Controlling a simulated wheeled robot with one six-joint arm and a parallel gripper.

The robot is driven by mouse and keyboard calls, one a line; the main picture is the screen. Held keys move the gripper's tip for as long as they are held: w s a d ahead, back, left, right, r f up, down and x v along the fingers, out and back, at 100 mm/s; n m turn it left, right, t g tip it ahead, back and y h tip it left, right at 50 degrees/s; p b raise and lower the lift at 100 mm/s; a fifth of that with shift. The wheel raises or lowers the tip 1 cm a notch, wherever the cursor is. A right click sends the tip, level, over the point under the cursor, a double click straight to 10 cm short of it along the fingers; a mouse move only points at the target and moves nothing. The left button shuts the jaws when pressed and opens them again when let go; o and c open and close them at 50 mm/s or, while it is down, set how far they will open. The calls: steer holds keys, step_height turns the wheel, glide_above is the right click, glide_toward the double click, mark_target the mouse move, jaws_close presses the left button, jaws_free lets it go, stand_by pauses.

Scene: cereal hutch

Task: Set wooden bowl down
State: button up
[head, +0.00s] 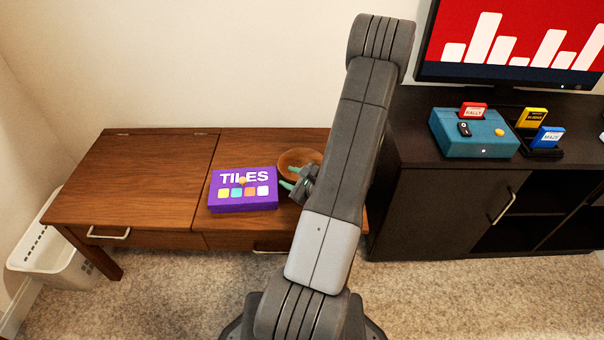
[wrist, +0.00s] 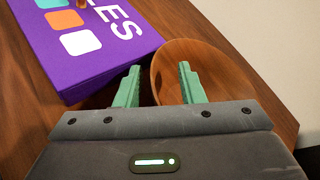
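The wooden bowl (head: 299,156) sits upright on the wooden desk, right of the purple TILES box. In the head view my arm and gripper hide part of it. In the wrist view the bowl (wrist: 222,72) shows its inside and near-left rim. My gripper (head: 290,178) is at the bowl's near side. In the wrist view the gripper's (wrist: 158,78) two green fingers are apart, with the bowl's left rim in the gap between them. The right finger overlaps the bowl's inside and the left finger is outside it. I cannot tell whether either finger touches the rim.
The purple TILES box (head: 240,197) lies close left of the bowl, with a small orange-yellow thing (head: 242,181) on it. The left half of the desk (head: 140,175) is clear. A dark cabinet (head: 430,205) with a teal console (head: 470,133) stands at the right.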

steer(key=shift+w+a+f, duration=0.1)
steer(key=shift+w, duration=0.05)
jaws_close()
